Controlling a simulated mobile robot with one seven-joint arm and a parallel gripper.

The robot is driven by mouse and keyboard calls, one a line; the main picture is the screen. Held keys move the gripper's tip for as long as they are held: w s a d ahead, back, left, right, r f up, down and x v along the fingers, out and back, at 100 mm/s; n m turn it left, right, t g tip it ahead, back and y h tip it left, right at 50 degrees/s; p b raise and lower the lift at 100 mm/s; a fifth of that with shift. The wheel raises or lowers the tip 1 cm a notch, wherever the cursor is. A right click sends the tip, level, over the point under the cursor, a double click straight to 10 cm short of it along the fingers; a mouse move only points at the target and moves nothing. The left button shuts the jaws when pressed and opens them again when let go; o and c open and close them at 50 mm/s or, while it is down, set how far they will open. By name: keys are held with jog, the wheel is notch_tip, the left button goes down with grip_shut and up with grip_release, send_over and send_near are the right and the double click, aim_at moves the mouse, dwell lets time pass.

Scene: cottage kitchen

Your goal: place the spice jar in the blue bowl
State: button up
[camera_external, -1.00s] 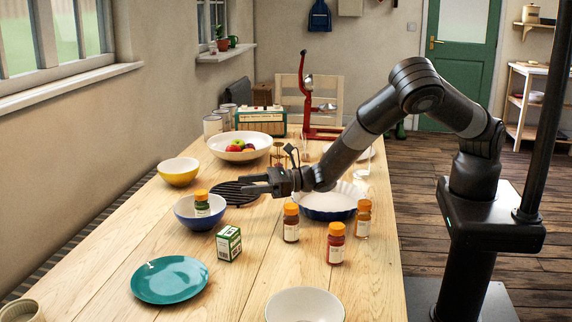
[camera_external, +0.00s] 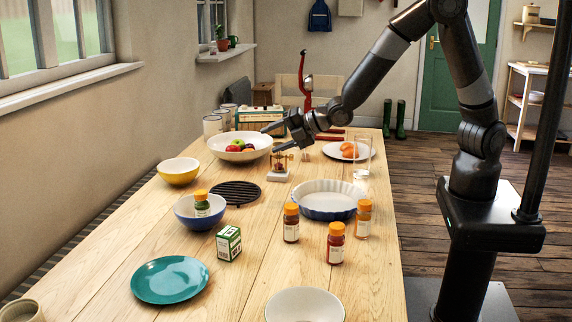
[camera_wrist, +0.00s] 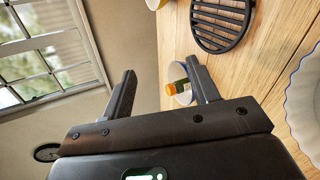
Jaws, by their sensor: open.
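A spice jar (camera_external: 201,204) with an orange cap and green label stands in the blue bowl (camera_external: 187,217) on the table. The wrist view also shows the jar's orange cap (camera_wrist: 171,89) and part of the bowl (camera_wrist: 184,98) beyond the fingers. My gripper (camera_external: 268,139) is open and empty, raised above the far part of the table near the fruit bowl, well away from the jar. Three more orange-capped jars stand on the table: one (camera_external: 291,223) near the middle, one (camera_external: 336,243) nearer, one (camera_external: 363,219) to the right.
A green box (camera_external: 229,243) stands close to the blue bowl. Around it are a teal plate (camera_external: 170,280), a black trivet (camera_external: 236,193), a yellow bowl (camera_external: 178,172), a fluted dish (camera_external: 328,207) and a glass (camera_external: 362,160). The fruit bowl (camera_external: 262,150) is below my gripper.

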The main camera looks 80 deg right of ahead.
jog(key=s+d+r+m+g, duration=0.2)
jog(key=s+r+m, duration=0.35)
jog(key=s, duration=0.25)
jog(key=s+d+r+m+g, duration=0.25)
jog(key=s+r+m, duration=0.3)
jog(key=s, duration=0.35)
jog(key=s+r+m+g, duration=0.1)
jog(key=s+m, duration=0.3)
jog(key=s, duration=0.6)
jog(key=s+d+r+m+g, duration=0.1)
jog(key=s+m, duration=0.4)
jog(key=s, duration=0.5)
jog(key=shift+s+d+r+m+g, duration=0.15)
jog(key=shift+d+r+m+g, duration=0.15)
jog(key=shift+r, duration=0.6)
